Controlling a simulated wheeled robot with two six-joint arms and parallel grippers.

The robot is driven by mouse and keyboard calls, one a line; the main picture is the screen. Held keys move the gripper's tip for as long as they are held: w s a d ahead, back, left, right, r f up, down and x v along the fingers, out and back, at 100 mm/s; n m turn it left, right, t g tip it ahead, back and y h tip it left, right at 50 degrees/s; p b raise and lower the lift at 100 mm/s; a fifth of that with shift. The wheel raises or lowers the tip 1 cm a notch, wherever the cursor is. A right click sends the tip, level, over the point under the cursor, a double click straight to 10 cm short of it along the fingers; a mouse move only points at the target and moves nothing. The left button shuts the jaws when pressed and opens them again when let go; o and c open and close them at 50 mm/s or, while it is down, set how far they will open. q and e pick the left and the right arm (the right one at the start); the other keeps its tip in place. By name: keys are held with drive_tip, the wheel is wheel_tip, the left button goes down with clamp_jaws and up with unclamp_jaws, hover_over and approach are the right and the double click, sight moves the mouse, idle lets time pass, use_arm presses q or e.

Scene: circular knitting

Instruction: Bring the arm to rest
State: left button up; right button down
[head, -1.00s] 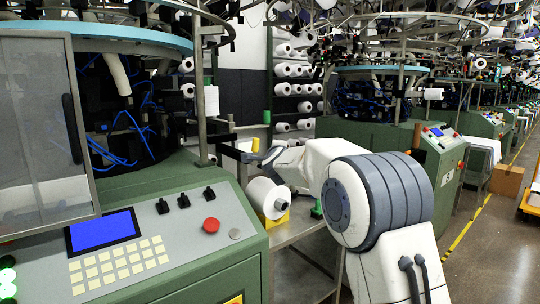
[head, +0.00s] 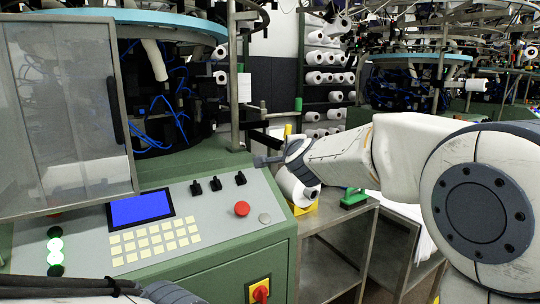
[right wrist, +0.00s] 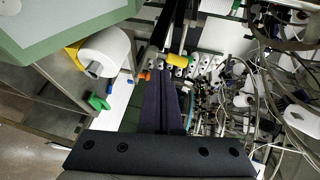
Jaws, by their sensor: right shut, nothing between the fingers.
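My right arm comes in from the right in the head view, with its big round joint close to the camera. My right gripper (head: 264,161) is shut and empty, its dark fingers pointing left over the machine's edge, just above and left of a white yarn cone (head: 298,187). In the right wrist view the gripper (right wrist: 163,90) shows as closed dark fingers reaching up the picture, with the cone (right wrist: 104,52) to their left and apart from them. Part of my left arm shows along the bottom left of the head view; its gripper is out of view.
The knitting machine's panel (head: 205,225) with a red button (head: 242,208) fills the left. The cone's yellow holder (head: 302,208) and a green object (head: 354,198) sit on a metal table (head: 335,219). A yarn rack (head: 328,95) stands behind.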

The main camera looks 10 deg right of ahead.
drive_tip(key=s+a+f+n+g+y+p, duration=0.3)
drive_tip(key=s+a+f+n+g, duration=0.1)
drive_tip(key=s+a+n, duration=0.4)
drive_tip(key=s+a+f+n+g+y+p, duration=0.2)
drive_tip(key=s+a+f+n+g+y, duration=0.15)
drive_tip(key=s+a+n, duration=0.55)
drive_tip(key=s+d+f+n+g+h+p, duration=0.1)
drive_tip(key=s+d+f+n+g, duration=0.1)
drive_tip(key=s, duration=0.7)
drive_tip(key=s+d+f+n+g+h+p, duration=0.2)
drive_tip(key=s+d+f+n+g, duration=0.1)
drive_tip(key=s, duration=0.5)
drive_tip(key=s+d+f+n+g+h+p, duration=0.1)
drive_tip(key=s+d+f+n+g+h, duration=0.1)
drive_tip(key=s, duration=0.7)
drive_tip(key=d+f+n+g, duration=0.1)
drive_tip(key=d, duration=0.1)
drive_tip(key=shift+s+d+f+p, duration=0.15)
drive_tip(key=shift+s+d+p, duration=0.15)
drive_tip(key=c, duration=1.5)
unclamp_jaws()
drive_tip(key=shift+g, duration=0.25)
drive_tip(key=shift+c, duration=0.2)
